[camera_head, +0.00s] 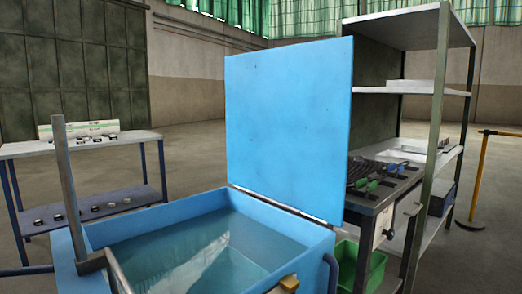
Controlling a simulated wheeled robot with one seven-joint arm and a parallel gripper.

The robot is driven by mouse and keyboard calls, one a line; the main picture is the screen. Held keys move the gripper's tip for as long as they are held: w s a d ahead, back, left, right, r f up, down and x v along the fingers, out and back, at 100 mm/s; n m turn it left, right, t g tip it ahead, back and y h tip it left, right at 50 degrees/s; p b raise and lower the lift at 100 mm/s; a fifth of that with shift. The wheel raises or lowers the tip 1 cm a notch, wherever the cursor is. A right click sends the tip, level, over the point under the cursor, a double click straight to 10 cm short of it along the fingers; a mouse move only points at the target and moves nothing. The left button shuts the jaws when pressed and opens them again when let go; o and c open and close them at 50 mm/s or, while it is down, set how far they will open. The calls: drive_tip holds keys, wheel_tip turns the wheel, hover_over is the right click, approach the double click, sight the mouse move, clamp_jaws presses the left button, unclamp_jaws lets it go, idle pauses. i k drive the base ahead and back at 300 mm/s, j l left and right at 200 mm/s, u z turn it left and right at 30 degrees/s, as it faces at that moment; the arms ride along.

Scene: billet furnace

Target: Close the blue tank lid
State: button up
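The blue tank (303,228) stands close in front of me at the bottom of the view. It is open at the top, with clear bluish liquid (185,250) inside. The blue lid (288,125) stands up nearly vertical from the tank's far edge, along a hinge line (280,204). Its flat face is toward me, and nothing is seen touching it. My gripper is not in view, so its state is not shown.
A grey upright bar (69,190) rises at the tank's left side. A low shelf (80,146) with small round parts stands at left. At right are a workbench (371,201), a tall shelf unit (436,150), a green bin (346,265) and a yellow barrier post (480,178).

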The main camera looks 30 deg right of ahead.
sight(288, 108)
drive_tip(key=l+u, duration=0.3)
drive_tip(key=u, duration=0.15)
drive_tip(key=l+u, duration=0.25)
drive_tip(key=u, duration=0.15)
drive_tip(key=k+l+u, duration=0.1)
drive_tip(key=l, duration=0.3)
drive_tip(key=k+l+u, duration=0.1)
drive_tip(key=l, duration=0.3)
drive_tip(key=k+l+u, duration=0.1)
drive_tip(key=l, duration=0.25)
drive_tip(key=k+l+u, duration=0.1)
drive_tip(key=l, duration=0.25)
drive_tip(key=k+l+u, duration=0.1)
drive_tip(key=l, duration=0.25)
drive_tip(key=k+l+u, duration=0.1)
drive_tip(key=k+l, duration=0.3)
drive_tip(key=l, duration=0.2)
drive_tip(key=k+l, duration=0.15)
drive_tip(key=l, duration=0.2)
drive_tip(key=k+l, duration=0.1)
drive_tip(key=l, duration=0.25)
drive_tip(key=k+l, duration=0.15)
drive_tip(key=l, duration=0.15)
